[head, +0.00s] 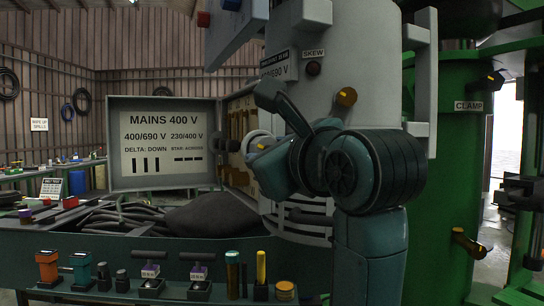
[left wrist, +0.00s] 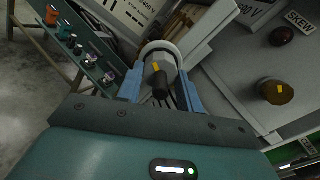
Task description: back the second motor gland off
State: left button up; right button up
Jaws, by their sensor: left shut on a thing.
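My left gripper (left wrist: 160,92) is shut on a pale grey ring-shaped gland (left wrist: 160,48) at the side of the motor's terminal box, one blue finger on each side. A dark cylinder with a yellow mark (left wrist: 158,82) sticks out between the fingers toward the camera. In the head view my teal arm hides most of the fingers, and a pale round part (head: 257,139) shows beside them. The open terminal box (head: 237,112) is behind, with brass-coloured parts inside. I cannot tell whether the gland is still threaded in. My right gripper is not in view.
The box lid (head: 165,180), marked MAINS 400 V, stands open at left. A brass knob (head: 346,97) and a dark red lamp (head: 313,67) sit on the grey housing. A green bench (head: 110,262) with tools and fittings runs along the front. A green column (head: 455,190) stands at right.

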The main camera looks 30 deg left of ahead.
pick_arm(q)
jog(key=n, duration=0.3)
jog(key=shift+n+b, duration=0.4)
jog(key=n, duration=0.2)
jog(key=shift+n+b, duration=0.3)
jog(key=shift+b, duration=0.05)
jog(key=n+b, duration=0.1)
jog(key=n, duration=0.3)
jog(key=shift+n, duration=1.5)
jog(key=shift+r+n+b, duration=0.1)
jog(key=shift+n+b, duration=0.25)
jog(key=shift+n, duration=0.85)
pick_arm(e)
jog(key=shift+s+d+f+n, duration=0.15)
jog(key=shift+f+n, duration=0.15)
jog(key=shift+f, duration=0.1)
pick_arm(q)
jog(key=shift+n, duration=0.3)
jog(key=o, duration=1)
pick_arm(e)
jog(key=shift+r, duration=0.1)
